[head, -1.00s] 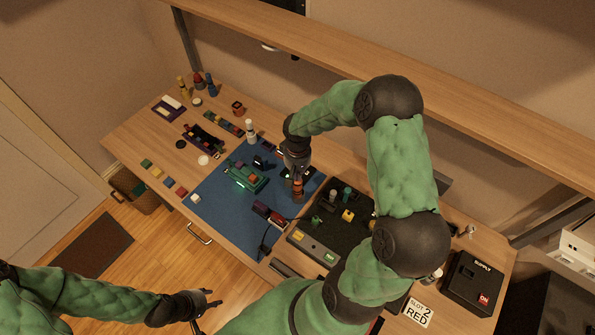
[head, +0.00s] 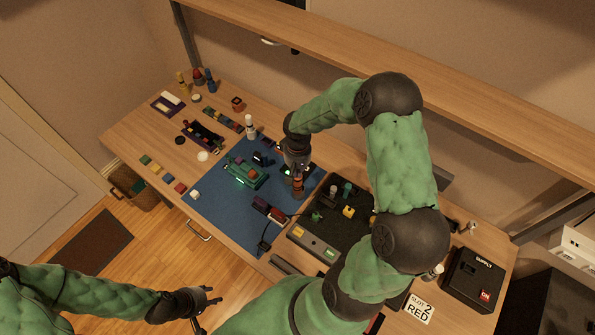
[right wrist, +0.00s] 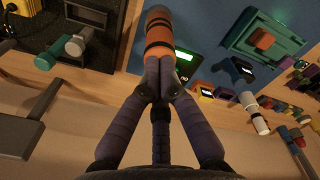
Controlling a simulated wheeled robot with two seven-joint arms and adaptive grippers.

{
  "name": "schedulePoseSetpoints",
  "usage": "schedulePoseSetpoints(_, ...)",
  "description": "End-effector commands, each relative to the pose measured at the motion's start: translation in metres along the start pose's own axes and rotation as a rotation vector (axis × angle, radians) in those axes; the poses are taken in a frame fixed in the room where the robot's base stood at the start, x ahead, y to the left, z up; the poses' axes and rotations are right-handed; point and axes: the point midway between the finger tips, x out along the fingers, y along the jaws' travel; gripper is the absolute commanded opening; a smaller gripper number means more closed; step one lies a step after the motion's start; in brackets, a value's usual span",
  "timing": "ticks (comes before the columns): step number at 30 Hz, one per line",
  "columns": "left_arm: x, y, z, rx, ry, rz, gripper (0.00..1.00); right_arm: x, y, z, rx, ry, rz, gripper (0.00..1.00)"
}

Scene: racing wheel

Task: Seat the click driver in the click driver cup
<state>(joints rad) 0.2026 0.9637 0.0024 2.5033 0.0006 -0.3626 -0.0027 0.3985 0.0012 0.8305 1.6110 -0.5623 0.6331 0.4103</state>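The click driver appears to be the orange and black cylindrical tool (right wrist: 160,45) in the right wrist view. My right gripper (right wrist: 164,88) is shut on one end of it, and the tool points away from the fingers. In the head view the tool (head: 298,186) hangs below my right gripper (head: 297,172), over the right part of the blue mat, next to the black tray. I cannot tell whether its lower end touches anything. I cannot make out the click driver cup with certainty; the gripper and tool may hide it. My left gripper (head: 206,308) is empty and open, away from the table.
The black tray (head: 323,225) with several small parts lies to the right. A white-topped bottle (head: 250,127) stands behind the mat. A black supply box (head: 474,281) is at far right.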

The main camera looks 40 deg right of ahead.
Motion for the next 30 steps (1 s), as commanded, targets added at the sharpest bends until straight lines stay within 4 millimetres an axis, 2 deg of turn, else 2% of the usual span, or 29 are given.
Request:
schedulePoseSetpoints(3,0.002,-0.001,0.0,0.0,0.0,0.0,0.4,0.005,-0.001,0.002,-0.001,-0.004,-0.001,0.0)
schedulePoseSetpoints(8,0.0,0.0,0.0,0.0,0.0,0.0,0.4,0.002,-0.001,0.003,-0.002,-0.006,-0.001,0.0)
schedulePoseSetpoints(18,-0.014,0.005,0.001,0.0,0.0,0.0,0.4,-0.025,-0.001,0.002,-0.001,-0.003,-0.001,0.0)
schedulePoseSetpoints(25,-0.013,0.005,0.001,0.0,0.0,0.0,0.4,-0.034,0.0,0.001,-0.001,-0.001,0.0,0.0)
schedulePoseSetpoints(30,-0.013,0.005,0.001,0.0,0.0,0.0,0.4,-0.061,-0.001,0.0,-0.001,0.002,-0.001,0.0)
